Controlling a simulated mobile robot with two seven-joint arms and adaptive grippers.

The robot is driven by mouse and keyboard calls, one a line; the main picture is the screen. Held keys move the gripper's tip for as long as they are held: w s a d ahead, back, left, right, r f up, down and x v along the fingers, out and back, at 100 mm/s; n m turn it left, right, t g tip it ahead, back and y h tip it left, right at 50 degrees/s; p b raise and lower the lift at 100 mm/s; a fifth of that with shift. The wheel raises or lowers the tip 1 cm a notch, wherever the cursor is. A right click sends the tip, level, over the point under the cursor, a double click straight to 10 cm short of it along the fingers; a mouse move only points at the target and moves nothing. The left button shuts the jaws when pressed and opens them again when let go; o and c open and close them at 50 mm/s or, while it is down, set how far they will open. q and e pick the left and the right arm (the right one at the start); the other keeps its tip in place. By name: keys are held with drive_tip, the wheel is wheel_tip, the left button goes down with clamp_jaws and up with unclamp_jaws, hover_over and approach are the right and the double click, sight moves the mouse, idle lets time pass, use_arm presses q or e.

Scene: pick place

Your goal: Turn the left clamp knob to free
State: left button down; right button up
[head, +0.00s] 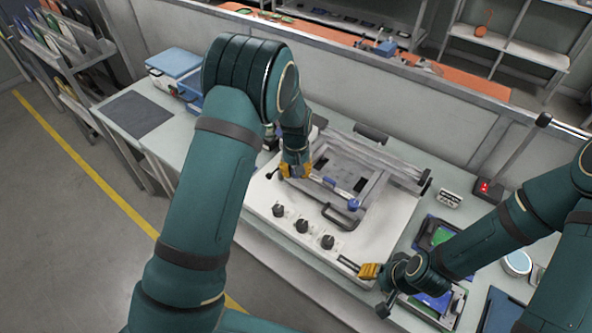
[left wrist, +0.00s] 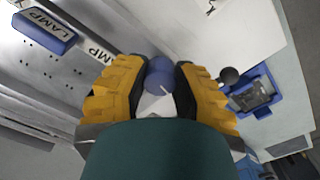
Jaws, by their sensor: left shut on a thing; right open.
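The left clamp knob (left wrist: 159,72) is blue with a pale line on it. In the left wrist view it sits between the yellow fingers of my left gripper (left wrist: 160,90), which is shut on it. In the head view my left gripper (head: 295,170) is at the left side of the white machine (head: 262,210), and its fingers hide the knob. A second blue knob (head: 353,204) shows at the frame's front right corner. My right gripper (head: 370,271) is open and empty near the machine's front right corner.
Several black dials (head: 303,226) line the machine's front. A black ball handle (left wrist: 228,75) is close beside my left fingers. A red switch box (head: 487,188) and green-and-blue board trays (head: 437,233) are at the right. A dark mat (head: 135,114) lies at the left.

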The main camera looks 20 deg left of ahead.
use_arm(q)
drive_tip(key=shift+s+f+n, duration=0.1)
drive_tip(key=shift+s+n, duration=0.05)
drive_tip(key=shift+n, duration=0.95)
use_arm(e)
drive_tip(key=shift+r, duration=0.1)
use_arm(q)
drive_tip(key=c, duration=0.7)
unclamp_jaws()
drive_tip(key=shift+r, duration=0.55)
wheel_tip(320, 180, up, 11)
